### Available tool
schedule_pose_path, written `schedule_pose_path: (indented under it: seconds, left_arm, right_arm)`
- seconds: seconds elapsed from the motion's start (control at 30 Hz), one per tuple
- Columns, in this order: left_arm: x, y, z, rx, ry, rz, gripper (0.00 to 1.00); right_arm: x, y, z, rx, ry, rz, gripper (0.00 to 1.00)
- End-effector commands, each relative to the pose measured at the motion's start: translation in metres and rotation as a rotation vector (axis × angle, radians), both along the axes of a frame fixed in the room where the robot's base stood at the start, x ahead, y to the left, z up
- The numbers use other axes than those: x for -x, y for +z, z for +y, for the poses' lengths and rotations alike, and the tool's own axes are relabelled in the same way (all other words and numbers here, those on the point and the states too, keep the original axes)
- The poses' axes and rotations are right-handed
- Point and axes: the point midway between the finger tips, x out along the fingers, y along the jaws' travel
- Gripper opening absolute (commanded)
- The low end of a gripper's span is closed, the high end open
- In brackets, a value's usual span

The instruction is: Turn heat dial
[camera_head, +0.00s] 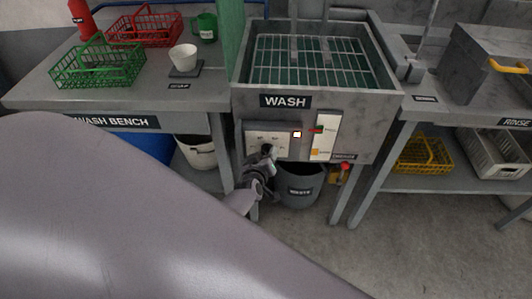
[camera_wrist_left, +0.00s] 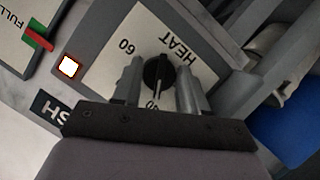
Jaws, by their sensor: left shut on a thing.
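The black heat dial (camera_wrist_left: 158,70) sits on a white plate marked HEAT and 60 in the left wrist view, with a pale pointer line running toward the lower edge of the plate. My left gripper (camera_wrist_left: 160,84) has one finger on each side of the dial and is shut on it. In the head view my left gripper (camera_head: 266,156) is at the control panel (camera_head: 252,138) on the front of the wash tank, and it mostly covers the dial there. My right gripper is not in view.
A small lit indicator (camera_head: 297,134) and a level strip (camera_head: 323,136) are right of the dial. A grey waste bin (camera_head: 300,191) stands below the wash tank (camera_head: 388,110). The wash bench (camera_head: 40,98) is to the left. My own arm fills the lower left.

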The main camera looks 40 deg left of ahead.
Motion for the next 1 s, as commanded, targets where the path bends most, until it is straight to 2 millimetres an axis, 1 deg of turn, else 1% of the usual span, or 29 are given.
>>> schedule_pose_path:
  seconds: [0.43,0.47,0.5,0.53,1.0]
  left_arm:
    - [-0.0006,0.0008,0.0007,-0.010,0.002,0.003,0.12]
    - [-0.0006,0.0009,0.0007,-0.010,0.002,0.003,0.46]
    - [-0.0007,0.0009,0.0007,-0.010,0.002,0.003,0.59]
    - [-0.0007,0.0009,0.0007,-0.010,0.001,0.002,0.67]
    - [-0.0001,0.0020,0.0003,-0.009,0.001,0.005,0.67]
  right_arm:
    - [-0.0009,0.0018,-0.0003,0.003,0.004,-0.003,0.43]
    - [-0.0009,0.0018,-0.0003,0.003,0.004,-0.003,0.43]
    - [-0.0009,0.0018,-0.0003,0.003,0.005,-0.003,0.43]
    - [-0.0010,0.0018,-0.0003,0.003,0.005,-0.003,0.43]
    - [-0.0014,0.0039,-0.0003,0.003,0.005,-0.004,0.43]
